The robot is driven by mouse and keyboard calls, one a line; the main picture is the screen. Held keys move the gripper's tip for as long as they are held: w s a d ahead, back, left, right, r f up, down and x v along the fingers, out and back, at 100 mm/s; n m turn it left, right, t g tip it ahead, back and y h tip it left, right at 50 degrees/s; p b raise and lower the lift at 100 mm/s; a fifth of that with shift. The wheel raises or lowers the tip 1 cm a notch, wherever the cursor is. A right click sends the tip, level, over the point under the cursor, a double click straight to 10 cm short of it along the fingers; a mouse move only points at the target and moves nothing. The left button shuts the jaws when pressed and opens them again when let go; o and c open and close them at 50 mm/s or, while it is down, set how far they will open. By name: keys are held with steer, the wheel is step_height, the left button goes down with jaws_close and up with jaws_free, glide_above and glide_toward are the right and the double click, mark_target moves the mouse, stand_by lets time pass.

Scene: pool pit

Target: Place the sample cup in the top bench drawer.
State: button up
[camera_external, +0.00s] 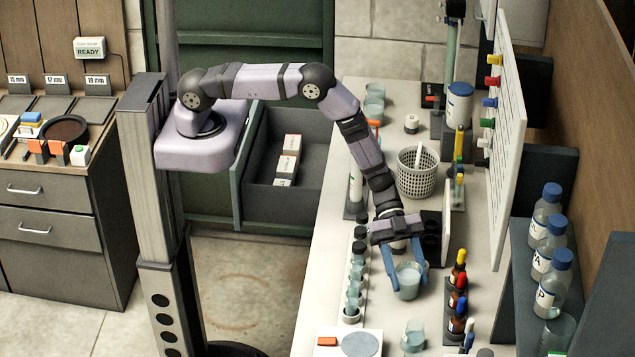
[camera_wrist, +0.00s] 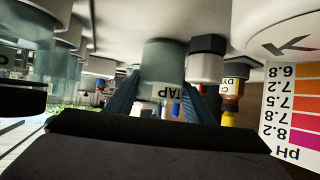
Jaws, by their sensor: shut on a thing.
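My gripper (camera_external: 408,288) has its two blue fingers shut on a clear cup (camera_external: 407,279) of pale liquid at the bench's front part. A grey drawer (camera_external: 262,194) stands open in the green cabinet, left of the bench, with a few white boxes inside. Two shut drawers, an upper one (camera_external: 60,192) and a lower one (camera_external: 60,232), are in the brown cabinet at far left.
Dropper bottles (camera_external: 457,300) stand right of the cup, and a row of small vials (camera_external: 354,278) stands left of it. Another cup (camera_external: 413,335) is in front. A white mesh basket (camera_external: 418,174) stands behind. Open floor lies between the bench and the brown cabinet.

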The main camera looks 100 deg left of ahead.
mark_target(405, 263)
steer(key=shift+f, duration=0.2)
steer(key=o, duration=1.1)
steer(key=shift+o, duration=0.2)
steer(key=shift+r, duration=0.1)
steer(key=shift+r, duration=0.2)
steer(key=shift+s+a, duration=0.1)
steer(key=shift+a, duration=0.25)
steer(key=shift+b+v, duration=0.7)
steer(key=shift+v, duration=0.55)
steer(key=shift+o, duration=0.4)
step_height(405, 263, up, 7)
steer(key=b, duration=0.2)
steer(key=shift+d, duration=0.15)
